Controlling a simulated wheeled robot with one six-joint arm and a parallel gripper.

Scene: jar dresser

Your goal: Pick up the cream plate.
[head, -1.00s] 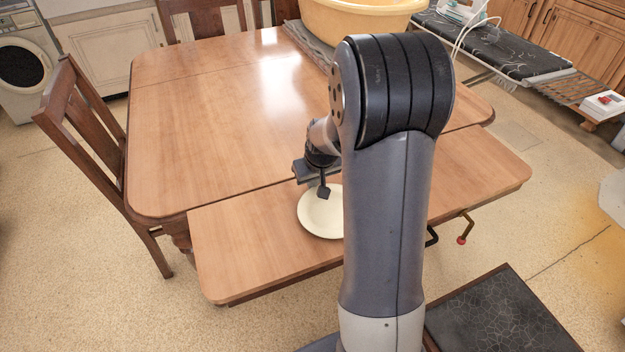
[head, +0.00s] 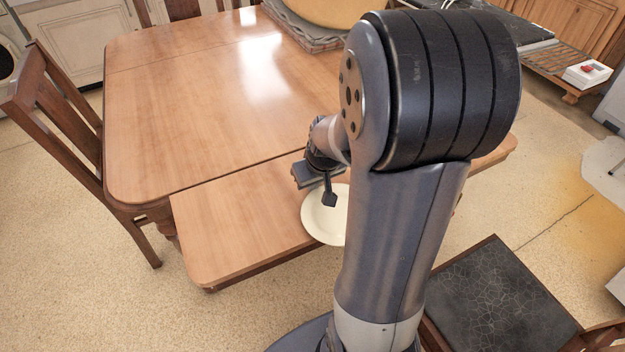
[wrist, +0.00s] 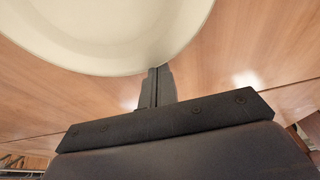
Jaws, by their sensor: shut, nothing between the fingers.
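The cream plate (head: 318,222) lies on the near leaf of the wooden table in the head view. My arm hides its right part. In the wrist view the plate (wrist: 110,38) fills the upper left, cut off by the top edge. My gripper (head: 329,203) is over the plate's far side in the head view. In the wrist view its fingers (wrist: 154,74) are together, with their tips at the plate's rim. Nothing is between them. I cannot tell whether the tips touch the plate.
The wooden table (head: 185,105) is clear to the left of the plate. A wooden chair (head: 62,130) stands at its left side. A yellowish basin (head: 325,10) sits on the far side. A dark-seated chair (head: 495,300) is close on the right of my arm.

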